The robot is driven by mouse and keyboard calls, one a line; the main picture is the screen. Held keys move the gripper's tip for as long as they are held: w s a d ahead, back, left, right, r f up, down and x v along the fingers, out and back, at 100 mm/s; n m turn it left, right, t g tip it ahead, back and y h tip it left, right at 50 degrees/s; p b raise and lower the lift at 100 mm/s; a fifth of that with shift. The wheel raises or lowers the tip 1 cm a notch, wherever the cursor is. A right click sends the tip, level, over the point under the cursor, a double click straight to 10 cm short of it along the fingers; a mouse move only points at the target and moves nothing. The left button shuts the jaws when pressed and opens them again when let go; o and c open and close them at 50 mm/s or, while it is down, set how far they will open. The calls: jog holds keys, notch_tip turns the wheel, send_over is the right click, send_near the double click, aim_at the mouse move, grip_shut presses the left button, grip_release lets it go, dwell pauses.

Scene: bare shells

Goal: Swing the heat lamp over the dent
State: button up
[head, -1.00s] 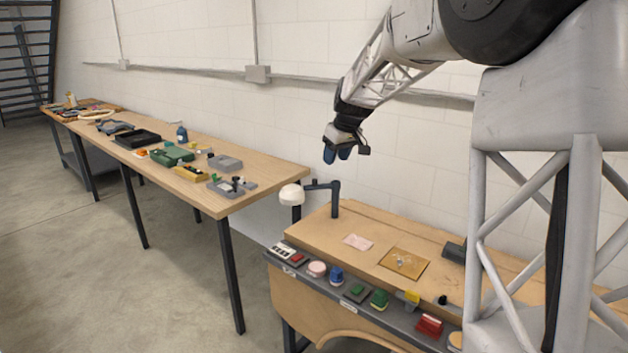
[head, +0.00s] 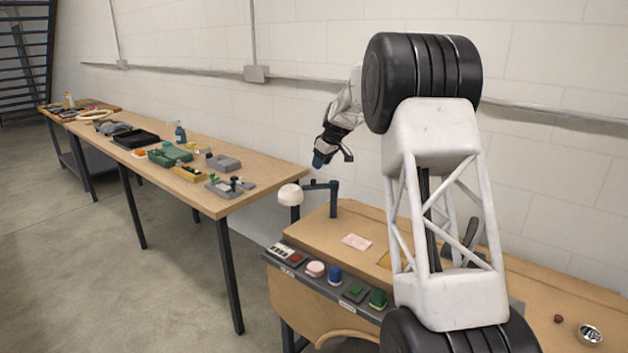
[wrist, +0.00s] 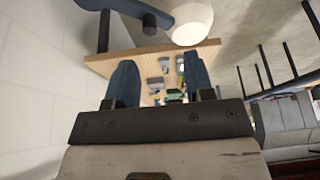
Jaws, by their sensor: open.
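The heat lamp has a white dome shade (head: 290,194) on a dark blue jointed arm (head: 322,185) and post at the left end of the near bench (head: 318,228). The shade hangs past the bench's left end. In the wrist view the shade (wrist: 191,22) and its blue arm (wrist: 138,11) are at the top, beyond my fingers. My gripper (head: 321,160) is above the lamp's arm and apart from it. In the wrist view my gripper (wrist: 158,65) has its two blue fingers spread with nothing between them. I cannot make out the dent; my arm covers much of the bench.
A pink cloth (head: 357,242) lies on the bench, right of the lamp post. An amber board (head: 384,260) is mostly hidden behind my arm. A grey front ledge (head: 318,284) holds several coloured items. A long table (head: 240,204) with tools stands left; a wall is behind.

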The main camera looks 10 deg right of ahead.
aim_at(314, 180)
jog(key=shift+w+f, duration=0.45)
jog(key=shift+w, duration=0.2)
jog(key=shift+w+f, duration=0.45)
jog(key=shift+w, duration=0.15)
jog(key=shift+a+f, duration=0.1)
jog(key=shift+x, duration=3.8)
grip_shut()
